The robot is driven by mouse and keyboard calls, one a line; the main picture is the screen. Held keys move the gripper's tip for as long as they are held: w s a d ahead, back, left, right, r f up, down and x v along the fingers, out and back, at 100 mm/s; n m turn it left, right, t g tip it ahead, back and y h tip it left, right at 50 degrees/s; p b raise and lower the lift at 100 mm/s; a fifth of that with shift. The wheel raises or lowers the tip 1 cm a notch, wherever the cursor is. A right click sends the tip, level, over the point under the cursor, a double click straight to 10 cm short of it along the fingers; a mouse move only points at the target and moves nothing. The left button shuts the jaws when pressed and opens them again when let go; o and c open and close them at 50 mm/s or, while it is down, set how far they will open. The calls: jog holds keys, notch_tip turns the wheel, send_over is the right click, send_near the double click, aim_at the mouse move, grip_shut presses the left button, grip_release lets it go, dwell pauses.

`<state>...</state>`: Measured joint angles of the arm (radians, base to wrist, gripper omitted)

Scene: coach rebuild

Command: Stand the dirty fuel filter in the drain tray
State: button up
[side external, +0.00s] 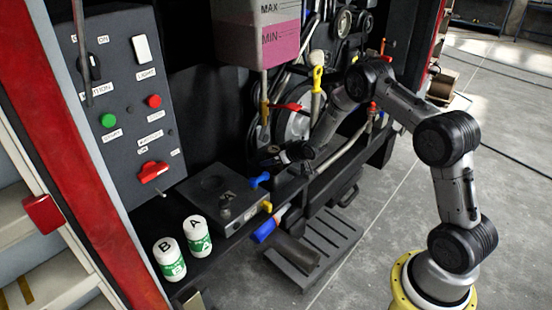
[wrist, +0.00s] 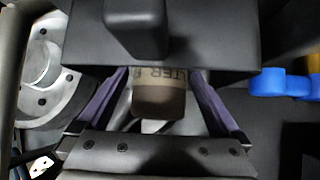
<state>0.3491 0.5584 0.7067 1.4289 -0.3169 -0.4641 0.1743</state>
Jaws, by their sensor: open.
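The dirty fuel filter (wrist: 158,100) is a brownish can with part of a printed label, seen in the wrist view below a dark block (wrist: 215,55). It sits between the two purple fingers of my gripper (wrist: 160,110), with gaps at both sides. In the side view my gripper (side external: 276,157) is open at the engine bay, and I cannot make out the filter there. I cannot tell which is the drain tray.
Two white-and-green canisters, B (side external: 169,260) and A (side external: 197,236), stand on the ledge. A blue tap (side external: 260,180) is close below my gripper; a blue fitting also shows in the wrist view (wrist: 280,85). Pulleys and hoses crowd behind. A switch panel (side external: 125,110) is at left.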

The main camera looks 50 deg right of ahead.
jog(key=shift+r, duration=0.25)
jog(key=s+a+r+g, duration=0.1)
jog(key=s+a+r, duration=0.4)
jog(key=s+r, duration=0.6)
jog(key=s+a+r+g, duration=0.1)
jog(key=s+a+r, duration=0.3)
jog(key=s+r, duration=0.65)
jog(key=s+a+r+n+g+y, duration=0.1)
jog(key=s+a, duration=0.3)
jog(key=s, duration=0.6)
jog(key=s+a+r+n+g, duration=0.1)
jog(key=s+a+r, duration=0.3)
jog(key=s, duration=0.6)
jog(key=shift+a+r+g+y, duration=0.15)
jog(key=shift+a+g+y, duration=0.15)
jog(key=shift+a+y, duration=0.1)
